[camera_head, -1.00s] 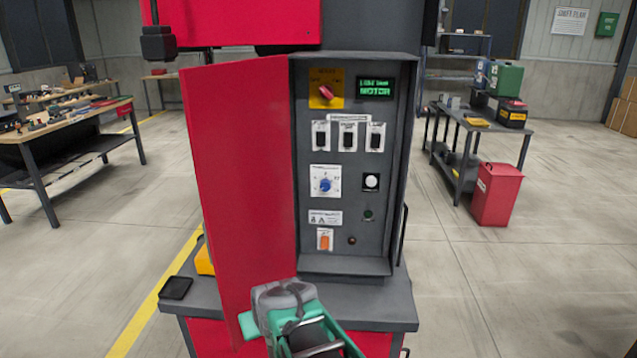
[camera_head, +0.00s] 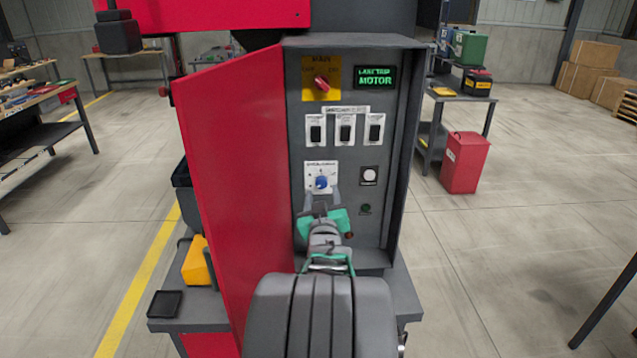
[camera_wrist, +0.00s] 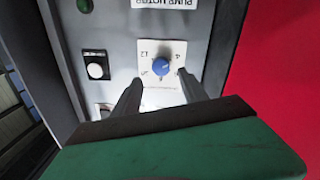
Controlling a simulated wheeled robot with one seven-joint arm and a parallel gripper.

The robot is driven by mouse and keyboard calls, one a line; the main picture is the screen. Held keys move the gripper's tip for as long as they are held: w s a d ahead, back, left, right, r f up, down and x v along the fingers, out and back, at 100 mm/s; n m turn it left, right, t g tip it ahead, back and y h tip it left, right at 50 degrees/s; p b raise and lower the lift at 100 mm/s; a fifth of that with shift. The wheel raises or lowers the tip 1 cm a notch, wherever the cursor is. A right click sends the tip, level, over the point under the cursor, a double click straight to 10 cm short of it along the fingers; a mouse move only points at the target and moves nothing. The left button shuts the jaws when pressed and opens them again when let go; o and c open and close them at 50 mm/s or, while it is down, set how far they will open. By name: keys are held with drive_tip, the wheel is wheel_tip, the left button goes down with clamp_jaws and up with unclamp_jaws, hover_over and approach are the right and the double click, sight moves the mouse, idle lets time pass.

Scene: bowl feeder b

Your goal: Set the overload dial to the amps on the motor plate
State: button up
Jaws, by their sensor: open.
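The overload dial (camera_head: 321,182) is a blue knob on a white scale plate in the grey control panel. It also shows in the wrist view (camera_wrist: 160,67), upside down, with a few scale numbers around it. My gripper (camera_head: 321,195) is in front of the panel, just below the dial, its two grey fingers pointing at it. In the wrist view the fingers (camera_wrist: 163,84) are apart with the knob beyond and between them; I see no contact. The display (camera_head: 376,77) glows green with "MOTOR" and a smaller line above. I cannot make out a motor plate with amps.
The open red cabinet door (camera_head: 237,170) stands close on the left of my arm. Above the dial are several black switches (camera_head: 345,132) and a red main switch (camera_head: 321,84) on yellow. A white button (camera_head: 370,175) is right of the dial.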

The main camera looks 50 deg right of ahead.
sight(321, 184)
drive_tip(key=x, duration=0.4)
drive_tip(key=shift+w+d+p, duration=0.1)
drive_tip(key=shift+w+p, duration=0.2)
drive_tip(key=shift+p, duration=0.1)
drive_tip(key=shift+c, duration=0.3)
clamp_jaws()
